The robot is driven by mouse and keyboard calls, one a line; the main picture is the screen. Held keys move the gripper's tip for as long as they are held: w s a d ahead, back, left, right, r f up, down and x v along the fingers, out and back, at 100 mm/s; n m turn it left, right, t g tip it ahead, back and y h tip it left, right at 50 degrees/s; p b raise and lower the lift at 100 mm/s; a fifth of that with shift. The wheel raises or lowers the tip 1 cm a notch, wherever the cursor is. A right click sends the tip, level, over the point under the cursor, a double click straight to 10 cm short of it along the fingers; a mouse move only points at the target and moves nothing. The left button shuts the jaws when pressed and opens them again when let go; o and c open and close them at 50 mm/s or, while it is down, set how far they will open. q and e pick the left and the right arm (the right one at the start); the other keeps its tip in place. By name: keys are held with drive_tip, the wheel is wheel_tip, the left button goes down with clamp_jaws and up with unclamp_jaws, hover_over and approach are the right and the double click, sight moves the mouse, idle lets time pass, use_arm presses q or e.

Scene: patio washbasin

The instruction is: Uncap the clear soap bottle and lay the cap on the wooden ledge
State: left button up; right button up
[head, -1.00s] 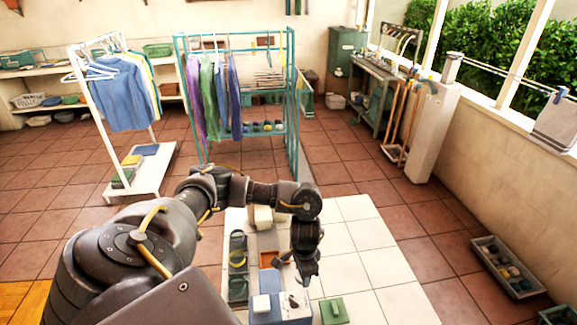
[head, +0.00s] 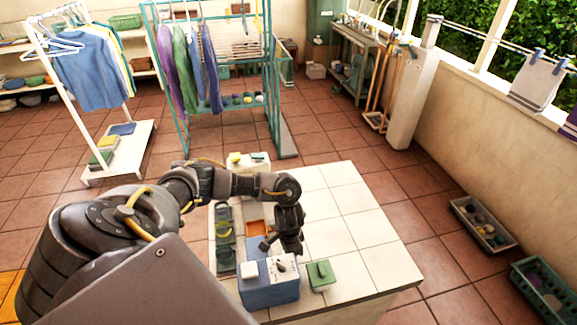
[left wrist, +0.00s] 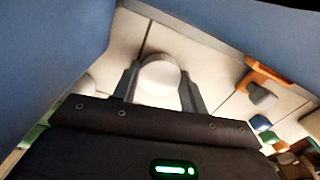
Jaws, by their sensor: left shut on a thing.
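My left gripper (head: 283,249) hangs over the tiled counter, just behind the white-topped blue box. In the left wrist view, its two fingers (left wrist: 160,85) are shut on a round, pale thing (left wrist: 160,77). I cannot tell whether this is the cap or another part of the soap bottle. No clear bottle body can be made out in either view, and a wooden ledge cannot be identified with certainty. My right gripper is not in view.
The blue box (head: 270,293) stands at the counter's near edge, with a green block (head: 321,274) beside it. Behind are an orange tray (head: 257,224) and a dark tray (head: 226,267) with round green things. The counter's right side (head: 360,235) is bare tile.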

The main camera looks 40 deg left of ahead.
use_arm(q)
drive_tip(key=o, duration=1.1)
drive_tip(key=shift+f, duration=0.15)
wheel_tip(320, 180, up, 12)
drive_tip(key=p, duration=0.3)
drive_tip(key=shift+r, duration=0.2)
